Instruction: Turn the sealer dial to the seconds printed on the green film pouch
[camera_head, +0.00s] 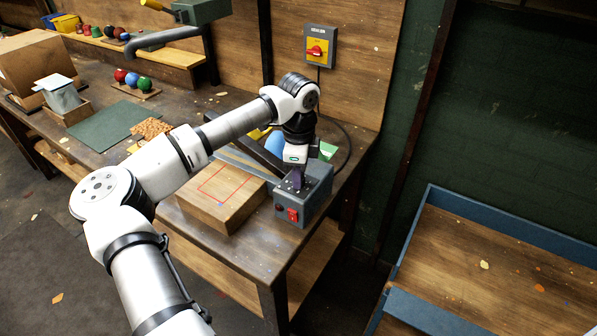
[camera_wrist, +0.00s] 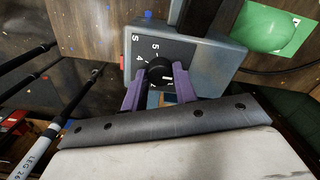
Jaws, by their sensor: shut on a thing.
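The grey sealer box (camera_head: 316,198) stands at the right end of the bench, with a red switch (camera_head: 292,214) on its front. My gripper (camera_head: 297,178) reaches down to its top. In the wrist view its two purple fingers (camera_wrist: 158,80) are shut on the black dial (camera_wrist: 160,70), one on each side. On the dial's scale, S, 5 and 4 are readable; other marks are hidden by the fingers. The green film pouch (camera_wrist: 270,28) lies beyond the sealer and also shows in the head view (camera_head: 328,151). Its print is mostly cut off at the frame's edge.
A wooden block (camera_head: 215,199) with a red outline stands left of the sealer. A yellow and red wall switch (camera_head: 317,50) hangs behind. A green mat (camera_head: 105,125), coloured balls (camera_head: 132,79) and a cardboard box (camera_head: 38,62) are farther left. A blue-edged tray (camera_head: 500,228) is at right.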

